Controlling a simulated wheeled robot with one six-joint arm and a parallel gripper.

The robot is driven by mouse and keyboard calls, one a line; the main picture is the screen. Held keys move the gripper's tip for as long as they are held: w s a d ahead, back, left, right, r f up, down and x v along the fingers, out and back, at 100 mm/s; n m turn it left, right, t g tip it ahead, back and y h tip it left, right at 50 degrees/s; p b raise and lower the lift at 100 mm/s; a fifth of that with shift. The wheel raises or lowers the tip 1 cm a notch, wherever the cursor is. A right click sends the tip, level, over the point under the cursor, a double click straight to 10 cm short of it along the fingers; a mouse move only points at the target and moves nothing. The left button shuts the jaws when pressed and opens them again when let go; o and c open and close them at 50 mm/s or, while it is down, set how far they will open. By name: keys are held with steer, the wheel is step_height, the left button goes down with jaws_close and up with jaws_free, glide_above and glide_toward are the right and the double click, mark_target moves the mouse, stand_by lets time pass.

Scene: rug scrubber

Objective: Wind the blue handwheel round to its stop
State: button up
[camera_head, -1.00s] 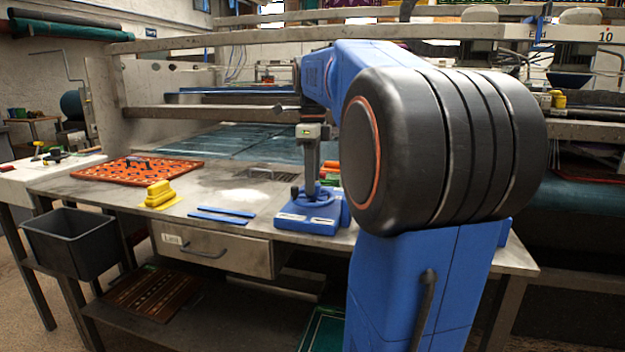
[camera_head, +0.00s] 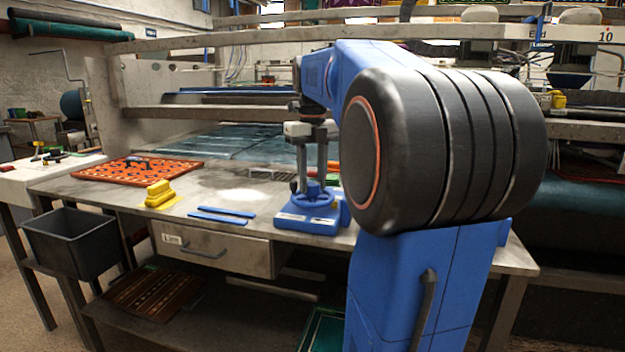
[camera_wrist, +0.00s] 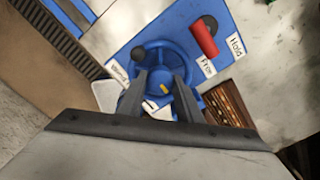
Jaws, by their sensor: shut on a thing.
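The blue handwheel (camera_head: 318,198) lies flat on a blue unit (camera_head: 300,222) on the metal bench. In the wrist view, the handwheel (camera_wrist: 172,50) has a dark knob (camera_wrist: 138,53) at its upper left and a blue hub with a yellow mark. My gripper (camera_head: 313,183) points down over the wheel. In the wrist view, my gripper (camera_wrist: 163,82) has a finger on each side of the hub and is shut on the wheel; the exact contact is hard to see. A red lever (camera_wrist: 203,39) sits beside the wheel, near labels reading Free and Hold. Another label, partly hidden, lies left of the wheel.
Two blue strips (camera_head: 222,216) and a yellow block (camera_head: 158,194) lie left of the unit. An orange patterned panel (camera_head: 143,171) lies farther left. A drawer (camera_head: 208,247) is under the bench. A dark bin (camera_head: 71,242) stands at left.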

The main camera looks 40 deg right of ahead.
mark_target(312, 182)
steer(key=shift+m, duration=0.7)
steer(key=o, duration=1)
steer(key=shift+o, duration=0.2)
step_height(312, 182, up, 17)
steer(key=shift+r, duration=0.2)
